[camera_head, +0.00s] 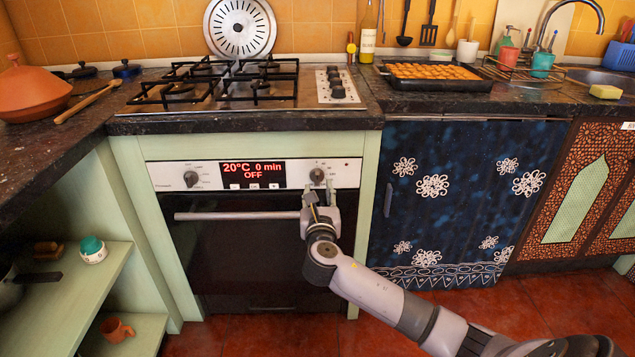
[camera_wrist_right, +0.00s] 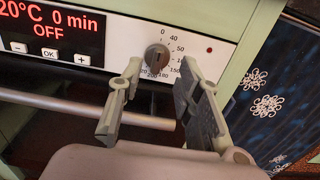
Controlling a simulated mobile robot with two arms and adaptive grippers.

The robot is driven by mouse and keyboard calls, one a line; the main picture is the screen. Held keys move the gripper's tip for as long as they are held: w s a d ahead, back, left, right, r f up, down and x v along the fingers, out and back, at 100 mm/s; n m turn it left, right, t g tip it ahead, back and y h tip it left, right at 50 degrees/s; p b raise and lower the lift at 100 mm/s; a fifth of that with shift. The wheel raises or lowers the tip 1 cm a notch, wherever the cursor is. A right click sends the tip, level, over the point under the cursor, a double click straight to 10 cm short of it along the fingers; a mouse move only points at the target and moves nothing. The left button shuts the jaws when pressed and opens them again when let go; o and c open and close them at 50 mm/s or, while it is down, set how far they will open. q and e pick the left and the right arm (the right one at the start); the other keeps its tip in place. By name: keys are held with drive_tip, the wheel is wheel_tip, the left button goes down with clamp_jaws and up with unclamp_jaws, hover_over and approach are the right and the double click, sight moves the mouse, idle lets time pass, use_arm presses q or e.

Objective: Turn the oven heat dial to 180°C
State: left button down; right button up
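The oven heat dial (camera_head: 317,175) is a round dark grey knob at the right end of the white control panel. In the right wrist view the dial (camera_wrist_right: 157,58) has a number scale around it, with 0 at the top and 180 and 200 near the bottom. Its exact setting is hard to read. The oven display (camera_head: 253,173) shows 20°C, 0 min and OFF. My right gripper (camera_head: 319,192) is in front of the dial. In the wrist view its fingers (camera_wrist_right: 160,76) are spread, with the dial between and just beyond the tips. My left gripper is out of view.
A second knob (camera_head: 191,178) sits left of the display. The oven handle (camera_head: 240,216) runs across below the panel, close under my right gripper. The countertop edge (camera_head: 240,124) overhangs above. A blue patterned curtain (camera_head: 455,200) hangs to the right.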

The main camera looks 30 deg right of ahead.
sight(317, 175)
drive_tip(key=b+x, duration=0.1)
drive_tip(key=x, duration=0.5)
drive_tip(key=shift+w+d, duration=0.2)
drive_tip(key=shift+w, duration=0.15)
drive_tip(key=shift+c, duration=0.6)
clamp_jaws()
